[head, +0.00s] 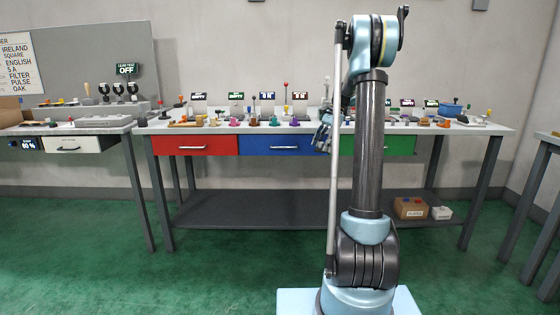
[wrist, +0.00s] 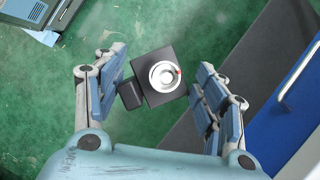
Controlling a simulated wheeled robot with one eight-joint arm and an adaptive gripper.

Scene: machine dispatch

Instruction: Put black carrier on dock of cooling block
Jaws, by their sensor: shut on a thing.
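The black carrier (wrist: 151,94) is a dark square block with a smaller dark block on its left side. A silver ring-shaped part with a small red mark sits on its top. My gripper (wrist: 160,88) is shut on the black carrier, with blue finger pads on both sides, and holds it over the green floor. In the head view my gripper (head: 323,137) is in front of the long table, near the blue drawer; the carrier cannot be made out there. I cannot tell which thing on the tables is the cooling block or its dock.
The long table (head: 485,127) holds many small coloured parts and several small displays. Its front has a red drawer (head: 195,146), a blue drawer (head: 283,145) and a green drawer (head: 391,146), all shut. A cardboard box (head: 410,208) sits on the lower shelf (head: 265,210). The floor in front is clear.

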